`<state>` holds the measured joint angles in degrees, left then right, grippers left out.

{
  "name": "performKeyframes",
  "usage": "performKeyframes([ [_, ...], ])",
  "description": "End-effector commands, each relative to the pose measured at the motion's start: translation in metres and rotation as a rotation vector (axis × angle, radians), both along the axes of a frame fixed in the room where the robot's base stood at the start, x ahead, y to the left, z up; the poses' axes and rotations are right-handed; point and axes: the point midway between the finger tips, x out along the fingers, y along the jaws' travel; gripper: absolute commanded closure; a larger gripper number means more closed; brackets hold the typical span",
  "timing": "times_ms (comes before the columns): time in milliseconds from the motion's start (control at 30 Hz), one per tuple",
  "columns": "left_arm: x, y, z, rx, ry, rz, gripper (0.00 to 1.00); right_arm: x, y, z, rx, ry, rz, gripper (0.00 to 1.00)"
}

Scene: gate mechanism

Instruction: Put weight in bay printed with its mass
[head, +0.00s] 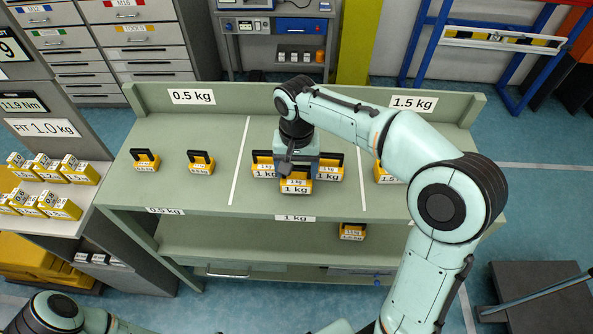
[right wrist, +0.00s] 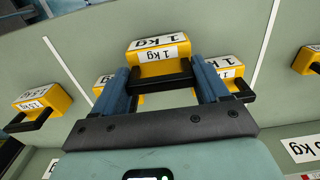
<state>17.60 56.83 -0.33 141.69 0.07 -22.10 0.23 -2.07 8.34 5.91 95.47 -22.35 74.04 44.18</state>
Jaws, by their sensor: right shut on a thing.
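The bench has three bays split by white lines, with signs 0.5 kg (head: 192,97) and 1.5 kg (head: 413,103) on the back board and 1 kg (head: 295,218) on the middle front edge. My right gripper (head: 298,172) is over the middle bay, shut on the handle of a yellow 1 kg weight (head: 296,187). That weight also shows between the fingers in the right wrist view (right wrist: 158,50). I cannot tell whether it touches the bench. Two other 1 kg weights, left (head: 264,171) and right (head: 329,173), stand close behind it. My left gripper is out of view.
Two weights (head: 145,165) (head: 200,168) stand in the left bay. A 1.5 kg weight (head: 384,177) in the right bay is partly hidden by my arm. Another weight (head: 352,236) sits on the lower shelf. Several yellow weights (head: 80,175) stand on the left side table.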

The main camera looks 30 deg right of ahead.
Motion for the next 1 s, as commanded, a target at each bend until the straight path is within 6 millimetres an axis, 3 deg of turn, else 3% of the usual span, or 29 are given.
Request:
performKeyframes([
  [133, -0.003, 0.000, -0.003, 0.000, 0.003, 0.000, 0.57, 0.000, 0.000, -0.011, 0.000, -0.004, 0.000, 1.00],
  [567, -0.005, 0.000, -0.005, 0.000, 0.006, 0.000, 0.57, 0.001, 0.000, -0.015, 0.000, -0.006, 0.000, 1.00],
  [600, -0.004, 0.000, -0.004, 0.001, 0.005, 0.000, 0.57, 0.000, 0.000, -0.015, 0.000, -0.001, 0.000, 0.13],
  [633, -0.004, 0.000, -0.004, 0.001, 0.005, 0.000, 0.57, 0.000, 0.000, -0.015, 0.000, -0.001, 0.000, 0.03],
  [867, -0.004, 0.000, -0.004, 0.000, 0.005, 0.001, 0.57, 0.000, 0.000, -0.015, 0.000, -0.001, 0.000, 0.00],
  [1000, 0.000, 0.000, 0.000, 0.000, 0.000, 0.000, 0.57, 0.001, 0.000, -0.005, 0.000, -0.004, -0.001, 0.00],
])
